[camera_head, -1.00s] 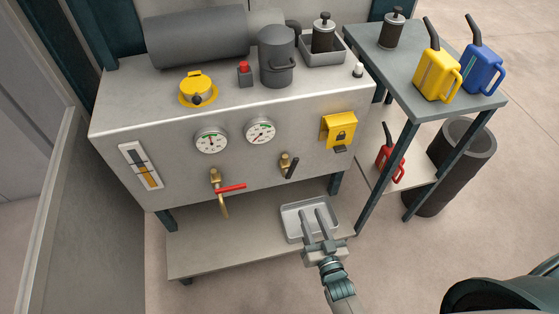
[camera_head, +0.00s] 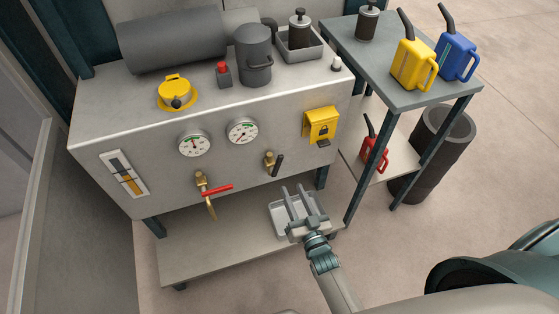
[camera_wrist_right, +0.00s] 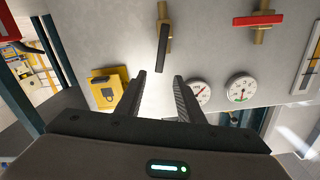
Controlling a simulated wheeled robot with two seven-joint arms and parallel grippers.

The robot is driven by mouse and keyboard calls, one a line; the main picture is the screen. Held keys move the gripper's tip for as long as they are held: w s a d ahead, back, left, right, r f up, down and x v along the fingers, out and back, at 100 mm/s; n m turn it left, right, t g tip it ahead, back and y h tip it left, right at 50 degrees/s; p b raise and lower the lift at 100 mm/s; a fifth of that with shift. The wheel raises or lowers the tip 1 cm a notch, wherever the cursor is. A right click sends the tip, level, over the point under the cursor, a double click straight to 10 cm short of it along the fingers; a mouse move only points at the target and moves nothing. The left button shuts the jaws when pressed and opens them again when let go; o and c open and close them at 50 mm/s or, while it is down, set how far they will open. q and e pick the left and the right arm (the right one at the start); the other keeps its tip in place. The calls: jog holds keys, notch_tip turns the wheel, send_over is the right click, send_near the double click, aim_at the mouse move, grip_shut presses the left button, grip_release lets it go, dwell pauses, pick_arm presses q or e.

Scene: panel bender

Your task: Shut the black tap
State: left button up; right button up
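The black tap (camera_head: 277,165) is on the front panel of the grey cabinet, a brass valve with a short black lever. The lever points roughly up and down, slightly tilted. My right gripper (camera_head: 295,190) is open and empty, in front of and below the tap in the head view, apart from it. In the right wrist view the black lever (camera_wrist_right: 162,48) lies just beyond and between the two open fingers (camera_wrist_right: 159,85), not touching them as far as I can see. My left gripper is not in view.
A red-handled tap (camera_head: 217,190) is left of the black one. A yellow lock box (camera_head: 321,124) is to its right, two gauges (camera_head: 242,130) above. A grey tray (camera_head: 280,222) sits on the shelf (camera_head: 190,250) below. A side table (camera_head: 395,92) with cans stands right.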

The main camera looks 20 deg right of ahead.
aim_at(280, 163)
jog(key=w, duration=0.8)
jog(key=w+p, duration=0.1)
jog(key=w, duration=0.3)
jog(key=shift+w+a, duration=0.2)
jog(key=shift+a, duration=0.05)
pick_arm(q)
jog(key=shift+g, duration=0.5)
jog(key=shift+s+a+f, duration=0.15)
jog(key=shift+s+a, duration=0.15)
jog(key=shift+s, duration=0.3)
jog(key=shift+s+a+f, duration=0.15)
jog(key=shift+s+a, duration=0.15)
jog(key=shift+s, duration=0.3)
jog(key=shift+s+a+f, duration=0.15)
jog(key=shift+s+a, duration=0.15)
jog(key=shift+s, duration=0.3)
pick_arm(e)
jog(key=shift+w, duration=0.55)
jog(key=c, duration=0.9)
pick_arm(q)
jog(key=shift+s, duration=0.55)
pick_arm(e)
grip_shut()
